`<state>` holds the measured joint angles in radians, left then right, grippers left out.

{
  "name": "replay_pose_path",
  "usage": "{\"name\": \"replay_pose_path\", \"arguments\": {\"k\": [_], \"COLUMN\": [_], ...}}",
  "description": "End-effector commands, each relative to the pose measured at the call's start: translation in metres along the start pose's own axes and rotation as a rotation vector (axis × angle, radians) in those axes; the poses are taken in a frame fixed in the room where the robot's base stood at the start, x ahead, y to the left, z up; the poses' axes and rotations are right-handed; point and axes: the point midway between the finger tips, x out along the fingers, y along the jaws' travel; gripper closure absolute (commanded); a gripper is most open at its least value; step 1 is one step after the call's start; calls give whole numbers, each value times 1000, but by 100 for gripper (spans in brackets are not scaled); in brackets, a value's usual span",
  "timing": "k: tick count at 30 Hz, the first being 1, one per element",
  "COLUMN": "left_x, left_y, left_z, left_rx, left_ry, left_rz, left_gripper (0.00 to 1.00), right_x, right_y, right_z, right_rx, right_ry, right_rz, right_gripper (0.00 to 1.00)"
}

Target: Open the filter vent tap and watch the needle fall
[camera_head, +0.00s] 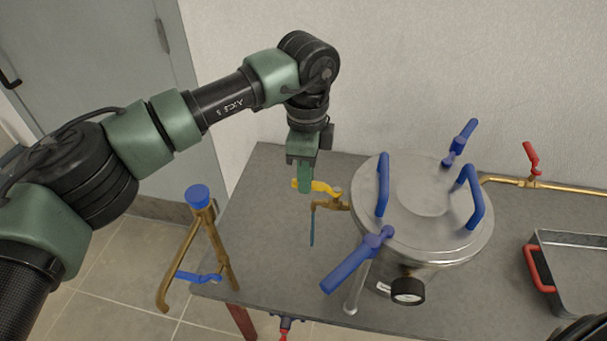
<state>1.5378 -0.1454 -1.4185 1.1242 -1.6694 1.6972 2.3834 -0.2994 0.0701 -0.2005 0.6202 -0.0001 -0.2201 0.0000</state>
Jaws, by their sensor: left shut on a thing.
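The filter is a round steel vessel (423,195) with a flat lid, standing on the grey table. Its tap has a yellow lever (326,188) on a small brass body (330,205) at the vessel's left side, with a thin blue spout hanging below. My left gripper (304,186) points down from above and is shut on the yellow lever near its left end. The fingers hide part of the lever. A pressure gauge (407,290) with a black rim and white face sits on the vessel's front; its needle is too small to read.
Blue clamp handles (352,266) stick out around the lid. A brass pipe with a red lever (531,158) runs along the back right. A steel tray (572,265) with a red handle stands right. Brass pipework with a blue cap (198,196) stands left of the table (258,230).

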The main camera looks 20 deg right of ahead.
Motion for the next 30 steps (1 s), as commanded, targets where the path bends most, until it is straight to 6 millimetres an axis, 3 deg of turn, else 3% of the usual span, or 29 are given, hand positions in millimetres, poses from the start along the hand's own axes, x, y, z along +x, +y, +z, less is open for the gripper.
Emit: {"name": "replay_pose_path", "arguments": {"k": [6,7,8,20,30], "left_x": [0,0,0,-7,-61], "left_y": [0,0,0,0,-1], "left_z": [0,0,0,1,0], "left_rx": [-4,-4,-4,-2,-4], "left_ry": [1,1,1,-1,0], "left_rz": [1,1,2,-1,-1], "left_gripper": [100,76,72,72,72], "right_x": [0,0,0,2,12], "right_y": [5,5,6,9,9], "right_z": [2,2,2,3,4], "right_rx": [-2,-3,-3,-4,-4], "right_ry": [-2,-2,-2,-3,-3], "right_rz": [5,6,7,11,11], "right_gripper": [55,55,55,55,55]}}
